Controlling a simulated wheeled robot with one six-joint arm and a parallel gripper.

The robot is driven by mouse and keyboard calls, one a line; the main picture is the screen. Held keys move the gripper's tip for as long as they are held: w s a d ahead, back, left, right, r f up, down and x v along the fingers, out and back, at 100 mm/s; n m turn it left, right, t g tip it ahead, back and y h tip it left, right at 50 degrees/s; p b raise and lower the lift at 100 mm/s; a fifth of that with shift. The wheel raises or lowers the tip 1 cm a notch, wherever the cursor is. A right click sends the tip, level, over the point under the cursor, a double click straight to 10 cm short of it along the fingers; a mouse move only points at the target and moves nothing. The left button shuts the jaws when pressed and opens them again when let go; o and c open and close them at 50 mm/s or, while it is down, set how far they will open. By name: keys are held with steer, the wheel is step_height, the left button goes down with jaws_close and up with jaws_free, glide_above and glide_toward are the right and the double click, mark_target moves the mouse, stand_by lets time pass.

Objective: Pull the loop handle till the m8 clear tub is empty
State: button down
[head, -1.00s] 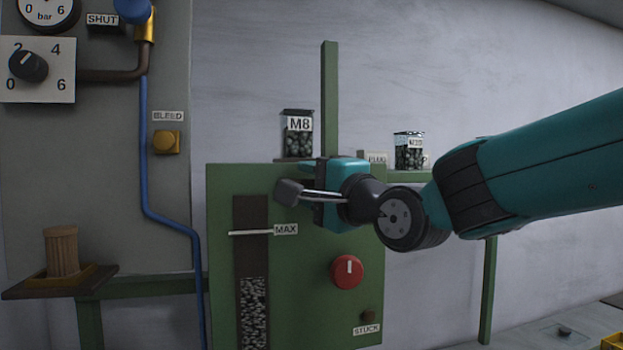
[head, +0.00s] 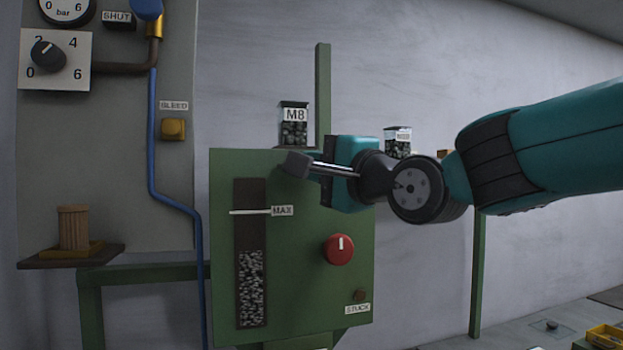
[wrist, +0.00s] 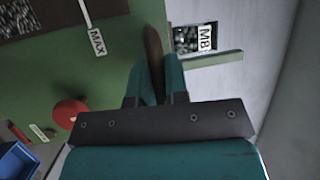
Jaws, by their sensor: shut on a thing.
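The clear M8 tub (head: 294,130) stands behind the top of the green panel (head: 225,245) and holds dark pieces. It also shows in the wrist view (wrist: 186,40), with its M8 label. The brown loop handle (wrist: 152,42) is between my fingers in the wrist view; my gripper (wrist: 152,72) is shut on it.
A window strip (head: 251,290) holds grey pieces below the MAX line (head: 250,212). A second tub (head: 398,142) stands right. A wooden peg (head: 74,227) stands left. A blue pipe (head: 153,140) runs down.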

steer(key=shift+f, duration=0.1)
steer(key=c, duration=1.4)
jaws_free()
steer(key=shift+s, duration=0.1)
steer(key=shift+o, duration=1.4)
steer(key=shift+s+d, duration=0.1)
steer(key=shift+s, duration=0.05)
steer(key=v, duration=1.1)
steer(key=shift+s+d, duration=0.25)
steer(key=shift+s, duration=0.05)
